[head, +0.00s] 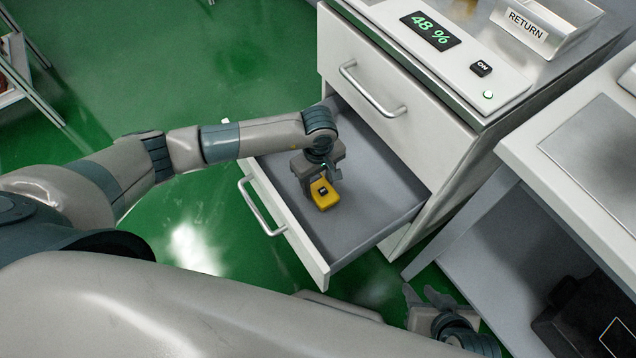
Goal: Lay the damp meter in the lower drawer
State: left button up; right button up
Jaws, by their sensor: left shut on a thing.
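The damp meter (324,195) is a small yellow device with a dark display. My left gripper (318,182) is shut on it, reaching down into the open lower drawer (372,206). The meter is inside the drawer's outline, at or close above its grey floor; I cannot tell if it touches. The lower drawer is pulled out from the white cabinet and otherwise looks empty. My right gripper (428,298) is low at the bottom right, away from the drawer, with its fingers apart and nothing seen between them.
The upper drawer (365,60) above is shut. A white table (520,150) stands at the right, with a dark box (580,315) below. Green floor lies left.

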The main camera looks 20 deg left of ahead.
aim_at(318, 185)
pick_arm(q)
jog(key=shift+f, duration=0.3)
jog(key=shift+f, duration=0.1)
jog(key=shift+f, duration=0.1)
jog(key=o, duration=1.1)
notch_tip(318, 185, up, 12)
jog(key=shift+r+p, duration=0.2)
jog(key=shift+p, duration=0.15)
